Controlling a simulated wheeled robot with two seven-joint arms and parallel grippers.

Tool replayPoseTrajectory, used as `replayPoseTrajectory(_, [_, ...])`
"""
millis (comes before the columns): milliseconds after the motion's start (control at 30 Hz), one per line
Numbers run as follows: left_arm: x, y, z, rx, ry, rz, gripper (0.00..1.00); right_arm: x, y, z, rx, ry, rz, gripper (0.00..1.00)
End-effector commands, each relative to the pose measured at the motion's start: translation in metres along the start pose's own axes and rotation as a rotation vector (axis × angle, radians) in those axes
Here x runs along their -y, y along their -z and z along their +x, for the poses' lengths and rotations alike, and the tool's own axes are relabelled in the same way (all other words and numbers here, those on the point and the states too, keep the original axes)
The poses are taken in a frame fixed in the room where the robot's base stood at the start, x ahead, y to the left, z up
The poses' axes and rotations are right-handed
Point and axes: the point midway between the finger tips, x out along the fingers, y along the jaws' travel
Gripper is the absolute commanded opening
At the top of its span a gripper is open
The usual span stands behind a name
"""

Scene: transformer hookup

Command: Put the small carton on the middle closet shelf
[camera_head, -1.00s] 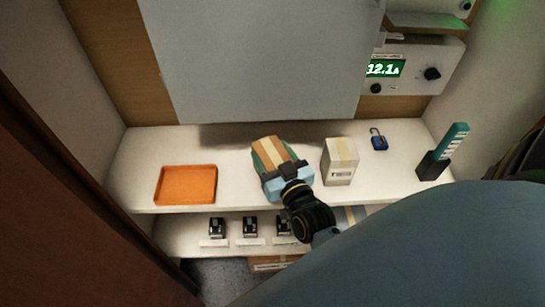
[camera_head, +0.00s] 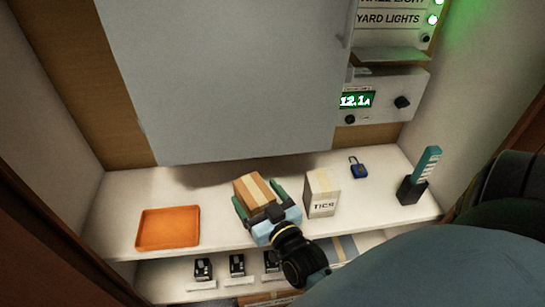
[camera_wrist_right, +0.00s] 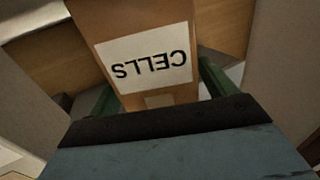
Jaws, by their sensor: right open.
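A small brown carton (camera_head: 257,189) with a pale tape stripe sits on the white shelf (camera_head: 120,199). In the right wrist view the carton (camera_wrist_right: 130,22) shows a white label reading CELLS, upside down. My right gripper (camera_head: 260,201) is open, with its green fingers on either side of the carton's near end. In the wrist view a gap shows between the right-hand finger and the carton; contact on the other side is hard to tell. The carton's underside is hidden. My left gripper is not in view.
An orange tray (camera_head: 168,228) lies left of the carton. A grey panel (camera_head: 225,80) hangs behind. Small black items stand on the lower shelf (camera_head: 170,283).

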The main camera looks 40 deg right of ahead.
Motion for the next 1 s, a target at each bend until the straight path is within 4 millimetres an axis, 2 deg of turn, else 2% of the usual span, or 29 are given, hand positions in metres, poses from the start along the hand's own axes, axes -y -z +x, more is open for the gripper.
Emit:
replayPoseTrajectory(300, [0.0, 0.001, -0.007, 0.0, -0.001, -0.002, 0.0, 0.0, 0.0, -0.066, 0.005, 0.001, 0.0, 0.83])
replayPoseTrajectory(500, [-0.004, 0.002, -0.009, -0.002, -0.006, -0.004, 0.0, 0.001, 0.0, -0.093, 0.003, 0.001, 0.0, 0.83])
replayPoseTrajectory(700, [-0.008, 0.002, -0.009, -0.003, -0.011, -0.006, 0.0, 0.001, 0.0, -0.102, 0.001, 0.001, 0.001, 0.83])
replayPoseTrajectory(1000, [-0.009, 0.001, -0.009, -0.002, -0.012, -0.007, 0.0, 0.001, 0.0, -0.101, 0.004, 0.003, 0.001, 0.83])
